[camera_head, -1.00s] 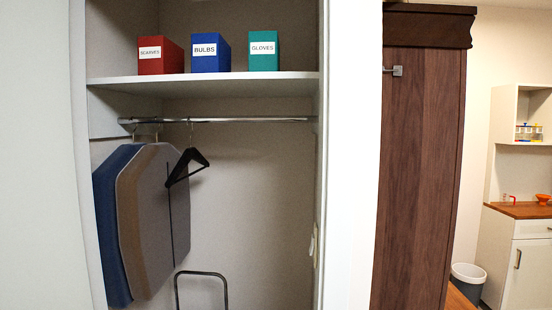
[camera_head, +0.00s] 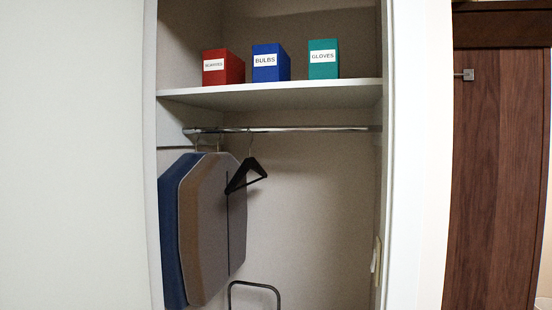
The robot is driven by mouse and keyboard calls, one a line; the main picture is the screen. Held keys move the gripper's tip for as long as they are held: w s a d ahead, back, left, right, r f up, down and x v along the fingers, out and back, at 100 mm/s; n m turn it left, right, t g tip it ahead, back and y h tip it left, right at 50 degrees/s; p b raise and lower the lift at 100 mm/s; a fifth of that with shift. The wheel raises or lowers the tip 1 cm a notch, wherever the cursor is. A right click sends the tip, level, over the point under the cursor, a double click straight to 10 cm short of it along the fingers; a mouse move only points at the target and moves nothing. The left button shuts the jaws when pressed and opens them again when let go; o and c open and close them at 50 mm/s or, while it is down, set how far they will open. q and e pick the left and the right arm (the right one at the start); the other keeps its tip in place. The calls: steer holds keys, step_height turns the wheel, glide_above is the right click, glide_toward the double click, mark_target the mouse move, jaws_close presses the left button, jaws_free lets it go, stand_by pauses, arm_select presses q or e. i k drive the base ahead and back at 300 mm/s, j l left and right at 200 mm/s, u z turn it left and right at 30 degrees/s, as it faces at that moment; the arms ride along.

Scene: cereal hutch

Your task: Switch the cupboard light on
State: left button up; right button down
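The open cupboard (camera_head: 305,190) stands in the middle of the head view. A pale light switch (camera_head: 375,262) sits low on its right inner side wall, seen almost edge-on. I cannot tell its position from this angle. The inside of the cupboard looks dim. Neither of my grippers shows in the view.
A shelf (camera_head: 290,95) holds a red box (camera_head: 222,67), a blue box (camera_head: 270,63) and a green box (camera_head: 323,59). Garments (camera_head: 205,225) and a black hanger (camera_head: 246,175) hang from the rail (camera_head: 300,129). A dark wooden door (camera_head: 497,180) stands at right.

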mark_target(374, 261)
steer(key=j+z, duration=0.35)
steer(key=i+j+z, duration=0.1)
steer(key=j+z, duration=0.55)
steer(key=l, duration=0.1)
